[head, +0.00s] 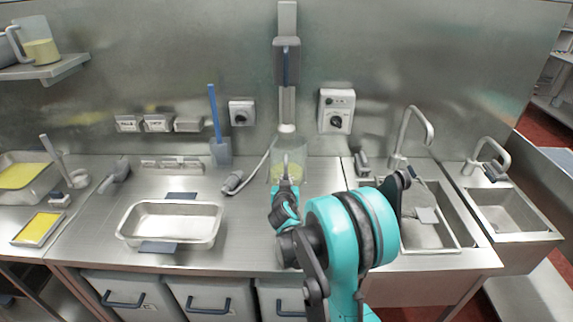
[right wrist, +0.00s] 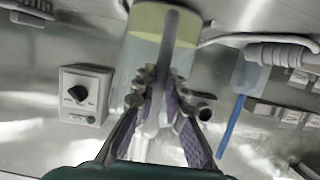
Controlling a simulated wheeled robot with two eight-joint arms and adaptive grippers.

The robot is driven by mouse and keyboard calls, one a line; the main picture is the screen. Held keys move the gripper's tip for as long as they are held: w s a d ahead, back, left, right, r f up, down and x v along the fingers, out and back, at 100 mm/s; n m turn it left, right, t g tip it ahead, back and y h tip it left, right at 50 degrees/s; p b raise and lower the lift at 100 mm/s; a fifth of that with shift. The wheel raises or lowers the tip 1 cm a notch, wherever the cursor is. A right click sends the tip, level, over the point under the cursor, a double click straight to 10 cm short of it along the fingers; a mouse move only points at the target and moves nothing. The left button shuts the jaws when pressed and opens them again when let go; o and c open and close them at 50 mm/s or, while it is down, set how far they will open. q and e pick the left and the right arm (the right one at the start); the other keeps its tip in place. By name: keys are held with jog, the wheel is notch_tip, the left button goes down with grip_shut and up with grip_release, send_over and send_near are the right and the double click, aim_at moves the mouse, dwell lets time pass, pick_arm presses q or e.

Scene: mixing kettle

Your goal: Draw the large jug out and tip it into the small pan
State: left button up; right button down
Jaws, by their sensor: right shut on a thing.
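The large clear jug (head: 276,171) with yellow content low inside stands on the counter under the wall-mounted mixer. My right gripper (head: 287,187) is at its near side, shut on its handle. In the right wrist view the fingers (right wrist: 165,95) close around the grey handle, and the jug (right wrist: 143,50) shows behind them with a yellow band. In the head view my gripper and arm hide part of the jug. An empty rectangular metal pan (head: 170,222) sits on the counter to the left. My left gripper is out of view.
The mixer (head: 287,62) hangs above the jug. A grey hand tool with a hose (head: 233,182) and a blue-handled scraper (head: 217,130) are left of it. Yellow-filled trays (head: 38,229) stand far left, sinks (head: 425,235) right. Another jug (head: 38,48) is on the shelf.

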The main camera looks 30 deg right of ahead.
jog(key=s+a, duration=0.6)
jog(key=s, duration=0.4)
jog(key=shift+s+a+b, duration=0.25)
jog(key=shift+b, duration=0.15)
jog(key=shift+f+b, duration=0.25)
jog(key=shift+b, duration=0.1)
jog(key=c, duration=1)
grip_release()
jog(key=shift+s, duration=0.1)
